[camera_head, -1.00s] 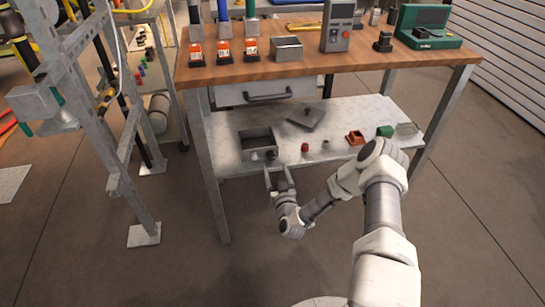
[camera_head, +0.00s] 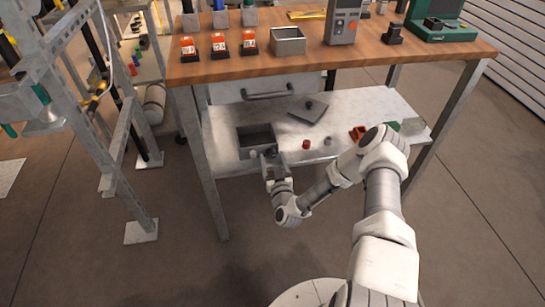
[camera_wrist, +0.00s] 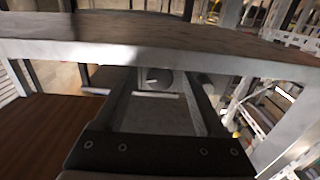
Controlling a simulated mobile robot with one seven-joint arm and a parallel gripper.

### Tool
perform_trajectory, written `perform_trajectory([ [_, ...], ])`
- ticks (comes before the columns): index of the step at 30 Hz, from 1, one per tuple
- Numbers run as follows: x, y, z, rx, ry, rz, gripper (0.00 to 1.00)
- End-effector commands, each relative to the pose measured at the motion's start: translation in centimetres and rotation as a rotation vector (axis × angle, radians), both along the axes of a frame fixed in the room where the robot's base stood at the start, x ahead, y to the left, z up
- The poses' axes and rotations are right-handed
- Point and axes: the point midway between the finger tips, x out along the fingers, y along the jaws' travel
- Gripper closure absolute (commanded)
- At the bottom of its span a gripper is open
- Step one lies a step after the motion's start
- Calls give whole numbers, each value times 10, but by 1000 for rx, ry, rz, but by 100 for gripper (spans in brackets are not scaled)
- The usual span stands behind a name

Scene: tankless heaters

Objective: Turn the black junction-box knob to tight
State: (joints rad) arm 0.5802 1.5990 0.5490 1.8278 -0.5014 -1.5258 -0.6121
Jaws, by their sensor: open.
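The grey open-topped junction box (camera_head: 256,135) sits at the left front of the workbench's lower shelf. A small dark knob (camera_head: 272,153) shows at its front, partly hidden by my gripper, and a light round fitting (camera_head: 252,155) is left of it. My gripper (camera_head: 271,162) is at the box's front. In the wrist view, the fingers of my gripper (camera_wrist: 163,100) stand apart, with a round grey-looking knob (camera_wrist: 153,78) bearing a white mark between them, near the tips. I cannot tell whether either finger touches it.
A grey plate (camera_head: 309,111) lies on the lower shelf (camera_head: 355,110), with a red cap (camera_head: 306,145) and other small parts to the right. The wooden tabletop (camera_head: 330,58) overhangs above. A metal frame (camera_head: 120,150) stands left. The floor in front is open.

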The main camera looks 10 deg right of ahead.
Motion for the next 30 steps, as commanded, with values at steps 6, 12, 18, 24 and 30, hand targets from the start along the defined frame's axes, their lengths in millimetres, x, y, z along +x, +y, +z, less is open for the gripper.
perform_trajectory([
  [6,0,0,0,0,0,0,27],
  [12,0,0,0,0,0,0,49],
  [18,0,0,0,0,0,0,85],
  [24,0,0,0,1,0,0,100],
  [30,0,0,0,91,0,0,100],
])
